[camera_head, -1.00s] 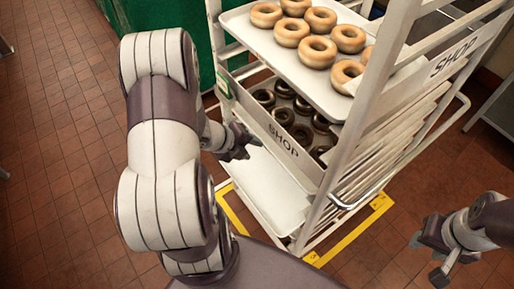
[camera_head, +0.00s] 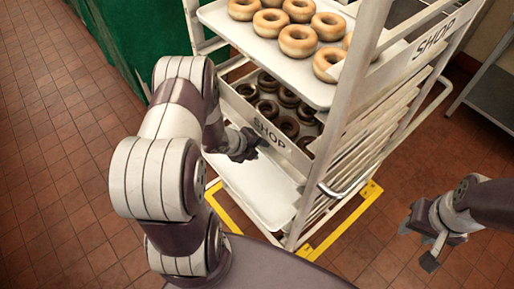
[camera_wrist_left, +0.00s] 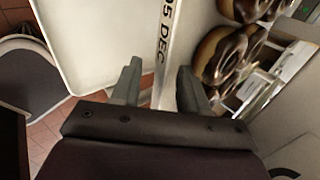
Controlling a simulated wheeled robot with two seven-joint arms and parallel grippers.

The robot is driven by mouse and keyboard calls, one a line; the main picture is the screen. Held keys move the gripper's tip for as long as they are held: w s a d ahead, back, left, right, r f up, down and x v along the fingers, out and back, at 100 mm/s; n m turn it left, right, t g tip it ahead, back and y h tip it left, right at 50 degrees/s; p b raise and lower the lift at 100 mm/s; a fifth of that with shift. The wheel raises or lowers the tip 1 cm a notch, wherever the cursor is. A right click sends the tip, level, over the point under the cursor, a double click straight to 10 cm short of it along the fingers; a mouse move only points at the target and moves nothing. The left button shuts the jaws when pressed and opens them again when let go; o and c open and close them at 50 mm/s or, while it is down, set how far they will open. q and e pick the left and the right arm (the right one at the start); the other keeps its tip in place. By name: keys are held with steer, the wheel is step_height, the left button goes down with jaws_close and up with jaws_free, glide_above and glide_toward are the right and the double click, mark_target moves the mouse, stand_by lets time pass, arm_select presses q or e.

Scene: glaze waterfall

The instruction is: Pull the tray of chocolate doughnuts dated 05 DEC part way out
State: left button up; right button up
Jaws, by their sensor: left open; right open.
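The tray of chocolate doughnuts (camera_head: 238,107) sits in the rack below the top tray, its front wall marked SHOP. Dark-glazed doughnuts (camera_head: 268,108) lie in it. In the left wrist view its white rim (camera_wrist_left: 164,62) carries the text 05 DEC, with chocolate doughnuts (camera_wrist_left: 215,55) to the right. My left gripper (camera_head: 254,146) is open at the tray's front. In the wrist view its fingers (camera_wrist_left: 157,90) stand on either side of the rim's line; I cannot tell whether they touch it. My right gripper (camera_head: 425,246) is open and empty over the floor at the right.
The white rack (camera_head: 345,110) holds a top tray (camera_head: 285,62) of pale doughnuts. An empty white tray (camera_head: 262,195) lies below the chocolate one. Yellow tape (camera_head: 340,222) marks the floor. A green bin (camera_head: 150,40) stands behind left. Floor at left is clear.

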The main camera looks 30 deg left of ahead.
arm_select(q)
steer(key=shift+c, duration=0.2)
jaws_close()
steer(key=shift+s+f, duration=0.1)
stand_by(1.0)
